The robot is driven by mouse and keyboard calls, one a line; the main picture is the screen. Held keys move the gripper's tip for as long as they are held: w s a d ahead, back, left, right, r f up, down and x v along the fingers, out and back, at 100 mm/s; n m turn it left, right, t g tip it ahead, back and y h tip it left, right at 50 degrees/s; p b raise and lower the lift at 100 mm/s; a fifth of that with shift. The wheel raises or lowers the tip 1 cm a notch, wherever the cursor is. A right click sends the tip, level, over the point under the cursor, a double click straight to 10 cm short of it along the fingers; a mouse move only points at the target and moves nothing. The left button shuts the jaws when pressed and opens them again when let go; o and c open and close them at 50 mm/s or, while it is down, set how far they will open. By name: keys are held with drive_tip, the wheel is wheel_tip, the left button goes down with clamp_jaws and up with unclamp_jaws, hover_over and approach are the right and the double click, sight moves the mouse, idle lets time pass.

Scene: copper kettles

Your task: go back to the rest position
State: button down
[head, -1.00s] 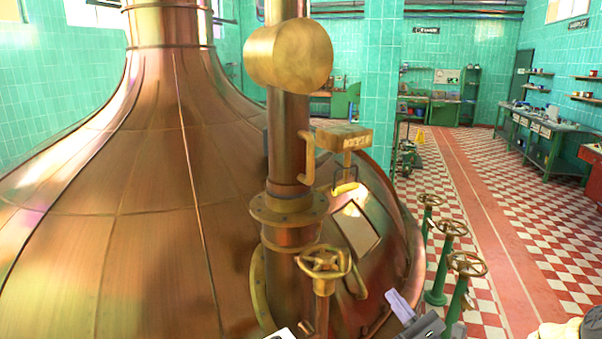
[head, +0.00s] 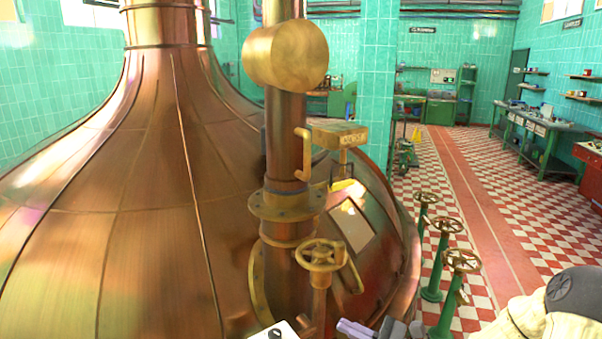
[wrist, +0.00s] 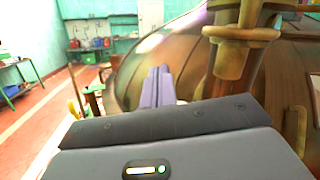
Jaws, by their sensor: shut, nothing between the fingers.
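My gripper (head: 352,328) shows at the bottom of the head view, with its purple-grey fingers pointing left, in front of the copper kettle (head: 110,230). In the wrist view my gripper (wrist: 158,75) has its two fingers side by side and shut, with nothing held. It is apart from the brass handwheel (head: 322,255), which sits on the pipe above it in the head view. My pale arm (head: 545,310) fills the bottom right corner.
A copper pipe (head: 285,150) with a flange rises in front of the kettle. Several green valve posts with handwheels (head: 446,226) stand right of it. A green workbench (head: 540,130) lines the right wall. The checkered floor (head: 510,220) between is open.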

drive_tip(key=s+a+f+n+g+h, duration=0.2)
drive_tip(key=s+f+n+g+h, duration=0.2)
drive_tip(key=s+n+g, duration=0.3)
drive_tip(key=s+a+f+n+g+h, duration=0.2)
drive_tip(key=s+f+n+g+h, duration=0.25)
drive_tip(key=s, duration=0.35)
drive_tip(key=w+d+r+n+t+h, duration=0.1)
drive_tip(key=d+r+n+t+h, duration=0.3)
drive_tip(key=d+n+h, duration=0.4)
drive_tip(key=shift+d+r+n+t+h, duration=0.25)
drive_tip(key=shift+r+n+t+h, duration=0.1)
drive_tip(key=shift+n+h, duration=0.3)
